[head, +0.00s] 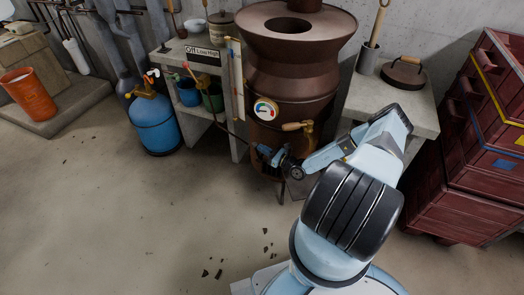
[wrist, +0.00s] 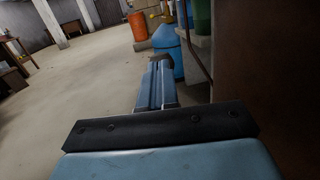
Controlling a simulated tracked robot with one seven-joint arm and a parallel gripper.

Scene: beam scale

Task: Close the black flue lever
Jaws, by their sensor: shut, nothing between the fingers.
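The brown metal stove (head: 292,75) stands at the back centre in the head view, with a round gauge (head: 265,109) and a wooden-handled brass fitting (head: 297,126) on its front. I cannot make out a black flue lever for certain in either view. My gripper (head: 268,155) is low at the stove's front, below the gauge, with my arm reaching in from the right. In the wrist view my gripper (wrist: 157,82) has its fingers together and empty, with a dark brown surface close on the right. Whether the fingers touch the stove cannot be told.
A blue gas bottle (head: 152,123) stands left of the stove, beside a concrete bench (head: 198,55) with an "Off Low High" sign (head: 203,54). Dark red crates (head: 455,165) are stacked at the right. An orange bucket (head: 28,94) is at far left.

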